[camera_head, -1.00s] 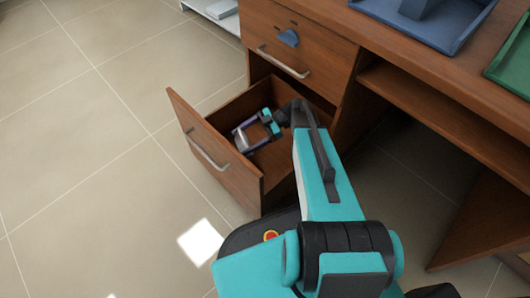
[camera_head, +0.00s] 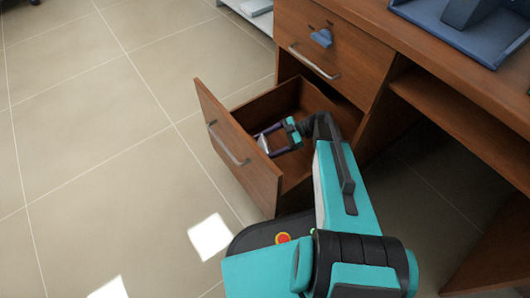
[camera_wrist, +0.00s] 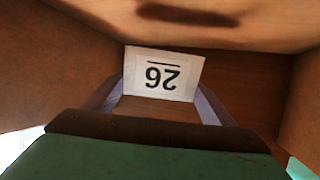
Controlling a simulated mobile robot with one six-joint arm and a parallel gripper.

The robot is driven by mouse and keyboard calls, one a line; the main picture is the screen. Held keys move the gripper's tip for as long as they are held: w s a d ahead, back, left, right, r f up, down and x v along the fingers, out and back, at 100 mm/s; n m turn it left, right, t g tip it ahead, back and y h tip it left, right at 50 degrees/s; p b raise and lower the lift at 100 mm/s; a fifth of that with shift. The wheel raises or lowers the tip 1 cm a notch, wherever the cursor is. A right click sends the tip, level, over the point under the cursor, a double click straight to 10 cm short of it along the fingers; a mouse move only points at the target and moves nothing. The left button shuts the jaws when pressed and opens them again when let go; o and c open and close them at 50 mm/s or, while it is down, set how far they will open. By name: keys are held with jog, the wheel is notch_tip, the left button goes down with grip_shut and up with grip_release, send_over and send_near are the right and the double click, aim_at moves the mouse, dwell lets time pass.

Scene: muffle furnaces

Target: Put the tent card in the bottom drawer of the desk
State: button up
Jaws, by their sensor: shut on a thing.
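The tent card (camera_wrist: 163,75) is white with the number 26 on it, upside down in the wrist view. It sits between the fingers of my gripper (camera_wrist: 160,100), which is shut on it. In the head view the card shows only as a small pale patch (camera_head: 263,145) at my gripper (camera_head: 272,141). The gripper is inside the opened bottom drawer (camera_head: 238,150), behind its front panel. Whether the card touches the drawer floor is unclear. The desk (camera_head: 352,57) is brown wood.
A blue tray (camera_head: 470,38) lies on the desktop. Drawer walls surround the gripper closely. The tiled floor (camera_head: 100,130) on the left is clear.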

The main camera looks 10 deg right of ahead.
jog(key=shift+f+b, duration=0.9)
jog(key=shift+f, duration=1.55)
jog(key=shift+f, duration=0.2)
jog(key=o, duration=1)
jog(key=shift+r, duration=0.1)
jog(key=shift+d+r, duration=0.35)
jog(key=shift+d, duration=0.05)
jog(key=shift+p+v, duration=1.35)
jog(key=shift+v, duration=1.95)
jog(key=shift+p, duration=0.35)
